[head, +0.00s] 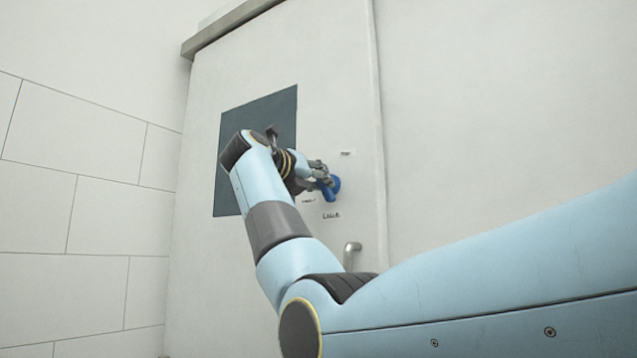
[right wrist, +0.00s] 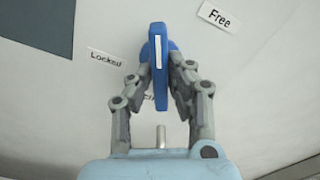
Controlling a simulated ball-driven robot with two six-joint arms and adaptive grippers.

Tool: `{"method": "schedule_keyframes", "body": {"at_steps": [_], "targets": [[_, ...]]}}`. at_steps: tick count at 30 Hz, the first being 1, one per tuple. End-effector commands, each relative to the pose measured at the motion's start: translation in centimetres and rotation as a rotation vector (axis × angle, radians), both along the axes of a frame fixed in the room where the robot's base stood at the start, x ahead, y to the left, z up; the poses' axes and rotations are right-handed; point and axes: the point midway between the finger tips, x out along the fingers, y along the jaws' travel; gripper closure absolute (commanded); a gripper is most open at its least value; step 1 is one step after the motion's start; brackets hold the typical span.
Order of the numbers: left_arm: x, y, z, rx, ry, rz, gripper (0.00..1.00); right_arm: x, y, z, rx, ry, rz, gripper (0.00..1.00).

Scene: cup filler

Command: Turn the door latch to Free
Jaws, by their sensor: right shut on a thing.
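The blue door latch (head: 330,190) sits on the pale door, with a round base and a raised grip. My right gripper (right wrist: 157,75) is shut on the latch grip, one finger on each side. The latch shows closely in the right wrist view (right wrist: 158,42), with a white line along its grip. There the grip stands nearly upright in the picture, between the "Locked" label (right wrist: 104,58) on its left and the "Free" label (right wrist: 220,16) on its upper right. The line points at neither label. My left gripper is not in view.
The door (head: 300,260) has a dark panel (head: 229,190) behind my right forearm. A metal handle (head: 351,250) stands out below the latch and also shows in the right wrist view (right wrist: 161,136). A tiled wall (head: 90,215) is at left.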

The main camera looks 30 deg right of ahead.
Motion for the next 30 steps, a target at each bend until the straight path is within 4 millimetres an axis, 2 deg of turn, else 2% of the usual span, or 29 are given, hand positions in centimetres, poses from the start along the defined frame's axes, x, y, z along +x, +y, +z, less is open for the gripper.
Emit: {"method": "schedule_keyframes", "body": {"at_steps": [15,30], "targets": [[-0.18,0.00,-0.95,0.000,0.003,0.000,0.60,0.09,0.05,-0.43,0.149,-0.346,0.000,1.00],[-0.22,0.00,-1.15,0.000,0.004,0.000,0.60,0.08,0.06,-0.38,0.188,-0.437,-0.001,1.00]]}}
